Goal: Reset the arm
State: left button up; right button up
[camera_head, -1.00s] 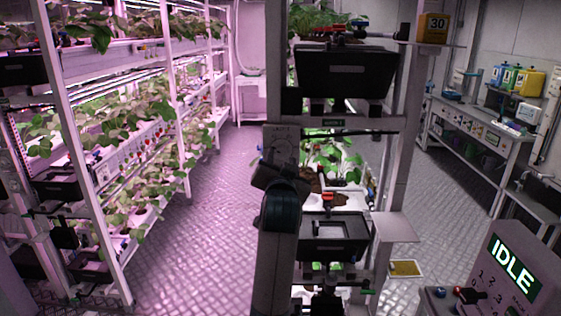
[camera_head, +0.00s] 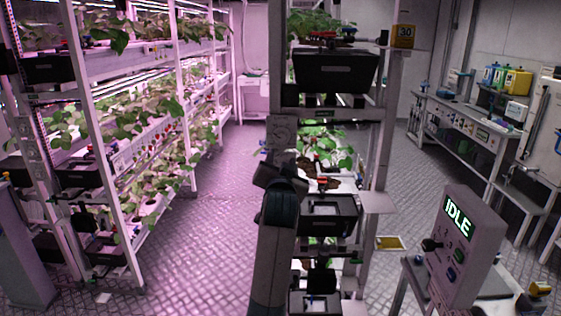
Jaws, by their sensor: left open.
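My left arm rises from the bottom centre in front of the middle rack (camera_head: 381,150). Its left gripper (camera_head: 264,148) is at the rack's left edge, mostly hidden behind my wrist. It is open, and I see nothing held in it. My right gripper is not in view. The middle rack carries a black bin (camera_head: 335,70) on top, green plants (camera_head: 325,142) at mid height and a lower black tray (camera_head: 328,214).
Tall plant racks (camera_head: 108,190) line the left side. A console reading IDLE (camera_head: 465,245) stands at the lower right. A workbench (camera_head: 465,125) runs along the right wall. The metal floor (camera_head: 205,235) between the left racks and my arm is clear.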

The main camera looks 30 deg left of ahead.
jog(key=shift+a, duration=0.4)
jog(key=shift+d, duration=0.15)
